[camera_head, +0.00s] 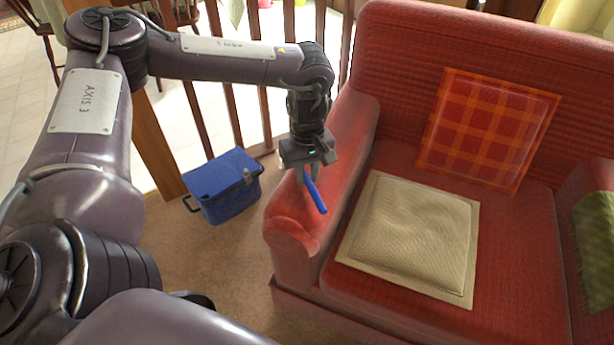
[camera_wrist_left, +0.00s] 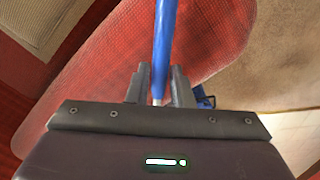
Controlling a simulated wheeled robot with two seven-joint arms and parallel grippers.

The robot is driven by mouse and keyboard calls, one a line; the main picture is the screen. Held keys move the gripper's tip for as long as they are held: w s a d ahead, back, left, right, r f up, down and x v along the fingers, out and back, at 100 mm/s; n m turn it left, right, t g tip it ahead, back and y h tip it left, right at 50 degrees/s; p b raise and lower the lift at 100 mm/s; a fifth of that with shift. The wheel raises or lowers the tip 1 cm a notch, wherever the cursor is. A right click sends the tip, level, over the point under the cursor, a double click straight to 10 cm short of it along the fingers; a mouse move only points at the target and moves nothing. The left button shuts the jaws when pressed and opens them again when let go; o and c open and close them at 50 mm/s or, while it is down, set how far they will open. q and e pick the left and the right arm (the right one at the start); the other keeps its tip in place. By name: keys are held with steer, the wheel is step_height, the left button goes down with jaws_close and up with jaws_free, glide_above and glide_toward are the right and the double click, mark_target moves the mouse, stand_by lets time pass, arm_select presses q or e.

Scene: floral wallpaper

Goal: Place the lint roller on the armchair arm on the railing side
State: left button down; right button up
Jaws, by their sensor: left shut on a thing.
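My left gripper (camera_head: 307,178) points down over the arm (camera_head: 330,160) of the red armchair on the railing side. It is shut on the lint roller (camera_head: 316,196), of which a blue stick-like part shows. In the left wrist view the blue part (camera_wrist_left: 165,45) runs up from between the fingers (camera_wrist_left: 160,88), with the red armchair arm (camera_wrist_left: 205,40) behind it. I cannot tell whether the roller touches the arm. The roller's other parts are hidden or out of frame. My right gripper is not in view.
The wooden railing (camera_head: 205,110) stands left of the armchair. A blue cooler box (camera_head: 222,186) is on the floor beside it. A beige cushion (camera_head: 412,237) lies on the seat (camera_head: 510,250), and an orange checked cushion (camera_head: 487,130) leans on the backrest. The arm's front top looks clear.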

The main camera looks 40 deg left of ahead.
arm_select(q)
steer(key=shift+f, duration=0.25)
steer(key=shift+f, duration=0.15)
steer(key=c, duration=1.3)
jaws_free()
